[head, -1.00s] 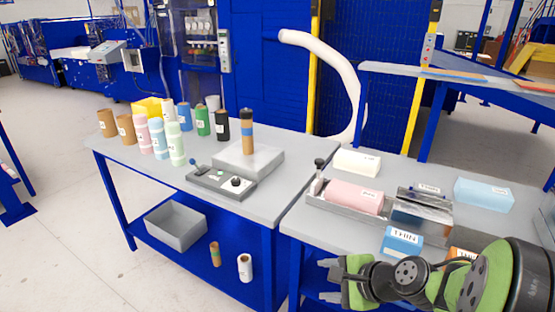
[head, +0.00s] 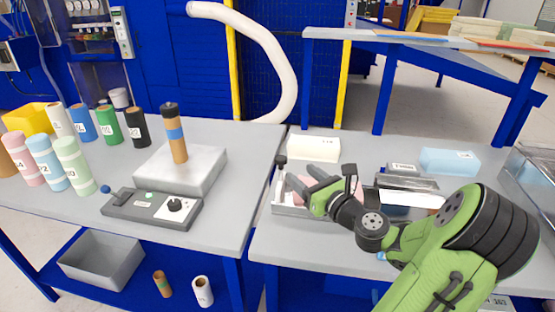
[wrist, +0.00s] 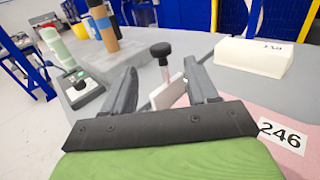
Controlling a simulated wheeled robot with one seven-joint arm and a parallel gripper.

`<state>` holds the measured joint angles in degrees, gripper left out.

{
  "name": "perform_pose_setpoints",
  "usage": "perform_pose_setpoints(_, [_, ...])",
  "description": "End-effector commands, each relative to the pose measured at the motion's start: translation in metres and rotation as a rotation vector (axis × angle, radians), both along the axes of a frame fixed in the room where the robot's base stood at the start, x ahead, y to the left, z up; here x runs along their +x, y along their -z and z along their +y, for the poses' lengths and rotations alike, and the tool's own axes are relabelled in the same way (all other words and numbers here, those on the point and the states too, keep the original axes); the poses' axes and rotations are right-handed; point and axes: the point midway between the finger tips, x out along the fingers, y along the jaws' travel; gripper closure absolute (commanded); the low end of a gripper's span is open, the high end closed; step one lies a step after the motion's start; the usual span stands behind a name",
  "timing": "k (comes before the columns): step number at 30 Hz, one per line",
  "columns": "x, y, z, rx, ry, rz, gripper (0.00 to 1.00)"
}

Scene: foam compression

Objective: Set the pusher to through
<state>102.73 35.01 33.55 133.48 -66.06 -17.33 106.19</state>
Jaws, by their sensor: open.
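The pusher, a pale plate with a black-knobbed rod, stands at the left end of the grey tray (head: 290,210). Its black knob (head: 281,160) shows in the head view. In the wrist view the knob (wrist: 160,50) and the plate (wrist: 168,95) appear between my two fingers. My gripper (head: 299,174) is open and empty, over the tray just right of the knob, with its fingers pointing left toward it; it also shows in the wrist view (wrist: 160,68). Pink foam labelled 246 (wrist: 285,128) lies under my gripper, mostly hidden in the head view. I cannot tell whether the fingers touch the pusher.
A cream foam block (head: 313,148) lies behind the tray, and a blue block (head: 449,161) is at the right. A control box (head: 153,208) and a grey slab with a standing roll (head: 174,135) are on the left table. Several labelled rolls stand farther left.

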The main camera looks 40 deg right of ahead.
Motion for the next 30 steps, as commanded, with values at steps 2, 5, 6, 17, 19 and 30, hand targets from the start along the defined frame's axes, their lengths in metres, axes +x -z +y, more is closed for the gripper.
perform_pose_setpoints(2, [0.022,0.002,-0.001,-0.004,-0.007,0.000,0.42])
perform_pose_setpoints(5, [0.047,0.001,-0.004,-0.003,-0.006,-0.002,0.42])
perform_pose_setpoints(6, [0.057,0.001,-0.005,-0.003,-0.006,-0.002,0.42])
perform_pose_setpoints(17, [0.101,0.001,-0.012,-0.001,-0.002,0.002,0.42])
perform_pose_setpoints(19, [0.101,0.001,-0.013,-0.001,-0.001,0.002,0.42])
perform_pose_setpoints(30, [0.100,0.001,-0.013,-0.001,-0.001,0.003,0.80])
